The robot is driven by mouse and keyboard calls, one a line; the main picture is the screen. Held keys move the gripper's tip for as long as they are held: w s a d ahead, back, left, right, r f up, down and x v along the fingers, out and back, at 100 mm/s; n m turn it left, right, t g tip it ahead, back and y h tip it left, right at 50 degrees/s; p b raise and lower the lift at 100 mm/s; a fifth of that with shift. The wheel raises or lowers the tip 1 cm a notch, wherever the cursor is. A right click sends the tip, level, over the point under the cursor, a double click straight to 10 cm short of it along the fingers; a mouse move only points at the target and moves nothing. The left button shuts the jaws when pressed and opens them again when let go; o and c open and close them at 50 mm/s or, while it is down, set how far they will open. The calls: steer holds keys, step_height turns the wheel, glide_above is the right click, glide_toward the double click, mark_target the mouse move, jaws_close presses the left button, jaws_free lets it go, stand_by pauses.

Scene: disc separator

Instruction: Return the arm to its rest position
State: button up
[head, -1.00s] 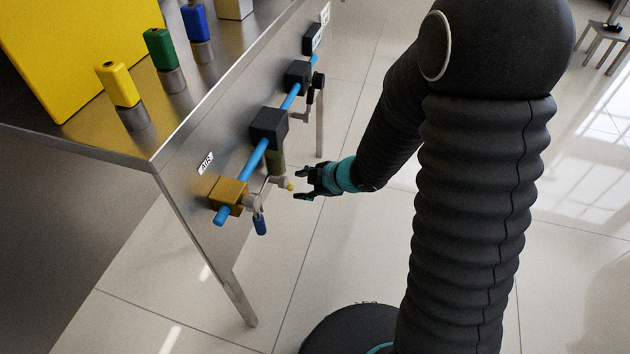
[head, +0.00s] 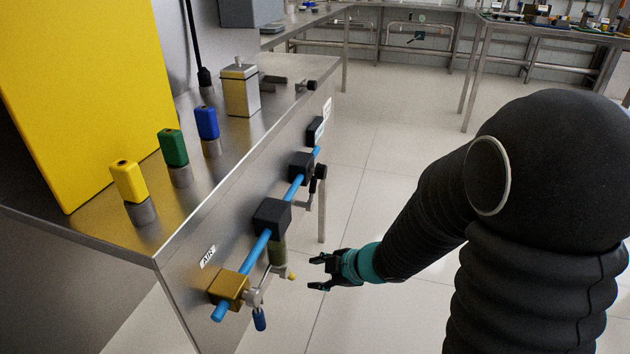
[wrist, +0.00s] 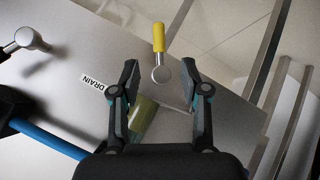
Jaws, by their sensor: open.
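My gripper (head: 322,271) is open and empty in the head view, to the right of the air line on the side of the steel bench. Its teal wrist band and dark arm lead off to the right. In the wrist view its two fingers (wrist: 162,80) stand apart. A drain valve with a yellow handle (wrist: 158,38) shows beyond and between the fingertips, apart from them. The yellow tip (head: 291,276) shows just left of my gripper in the head view. The olive filter bowl (wrist: 142,117) shows partly between the fingers, further back.
A blue air pipe (head: 256,252) with black blocks and a brass block (head: 228,289) runs along the bench side. A blue-handled valve (head: 259,320) hangs below. Yellow, green and blue capped posts stand on the bench top (head: 120,222). Open tiled floor (head: 375,165) lies right of the bench.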

steer(key=w+d+f+m+h, duration=0.2)
steer(key=d+f+m+h, duration=0.15)
steer(key=d, duration=0.35)
steer(key=s+d+r+m+h, duration=0.3)
steer(key=d+m, duration=0.1)
steer(key=d, duration=0.1)
steer(key=s+d+r+m+h, duration=0.2)
steer(key=d+r+m+h, duration=0.15)
steer(key=d, duration=0.25)
steer(key=s+a+r+m+y, duration=0.2)
steer(key=s+a+r+m, duration=0.2)
steer(key=s+r+m, duration=0.4)
steer(key=s+r, duration=0.7)
steer(key=shift+s+r, duration=0.15)
steer(key=shift+s, duration=0.05)
